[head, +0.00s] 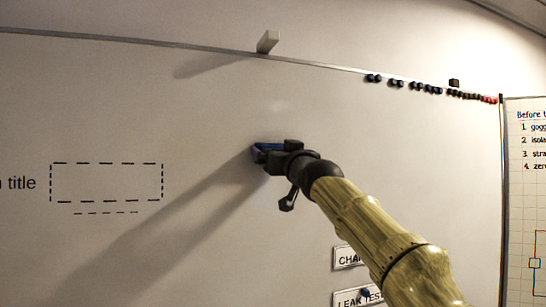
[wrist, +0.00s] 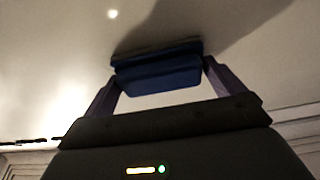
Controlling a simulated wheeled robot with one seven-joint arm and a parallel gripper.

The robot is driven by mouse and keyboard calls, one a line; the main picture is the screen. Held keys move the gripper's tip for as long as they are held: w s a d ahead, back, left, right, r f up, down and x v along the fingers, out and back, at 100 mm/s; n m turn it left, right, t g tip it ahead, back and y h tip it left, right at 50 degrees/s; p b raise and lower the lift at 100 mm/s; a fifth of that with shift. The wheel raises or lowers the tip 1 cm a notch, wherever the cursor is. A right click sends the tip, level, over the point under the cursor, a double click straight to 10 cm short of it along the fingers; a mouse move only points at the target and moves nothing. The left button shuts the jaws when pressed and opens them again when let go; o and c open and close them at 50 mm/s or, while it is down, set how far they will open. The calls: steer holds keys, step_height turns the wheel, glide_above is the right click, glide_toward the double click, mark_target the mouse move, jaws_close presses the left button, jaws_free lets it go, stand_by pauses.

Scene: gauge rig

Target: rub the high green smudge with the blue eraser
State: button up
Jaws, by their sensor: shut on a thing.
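My gripper (wrist: 160,85) is shut on the blue eraser (wrist: 158,76), which sits between its two fingers in the wrist view. In the head view the eraser (head: 267,147) is at the whiteboard's upper middle, mostly hidden by my gripper (head: 262,153). The eraser's dark far face is at or very close to the board; I cannot tell whether it touches. No green smudge shows in either view; the board around the eraser looks bare, and the patch behind the eraser and gripper is hidden.
The whiteboard (head: 120,100) has a dashed box (head: 106,182) at left. Labels (head: 358,298) are at lower right, partly behind my arm. A paper chart (head: 525,150) stands at far right.

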steer(key=shift+w+d, duration=0.1)
steer(key=shift+d, duration=0.05)
steer(key=shift+w+d+b, duration=0.2)
steer(key=shift+d, duration=0.6)
steer(key=shift+w+d+b, duration=0.2)
steer(key=shift+d, duration=0.55)
steer(key=shift+a, duration=0.1)
steer(key=shift+s+a, duration=0.25)
steer(key=shift+a, duration=0.6)
steer(key=shift+s+a, duration=0.25)
steer(key=shift+a, duration=0.55)
steer(key=shift+a, duration=0.1)
steer(key=shift+s+a+r+p, duration=0.1)
steer(key=shift+s+a+p, duration=0.15)
steer(key=shift+a, duration=0.35)
steer(key=shift+s+a+p, duration=0.1)
steer(key=shift+a+p, duration=0.25)
steer(key=shift+a, duration=0.25)
steer(key=shift+s+a, duration=0.1)
steer(key=shift+a, duration=0.25)
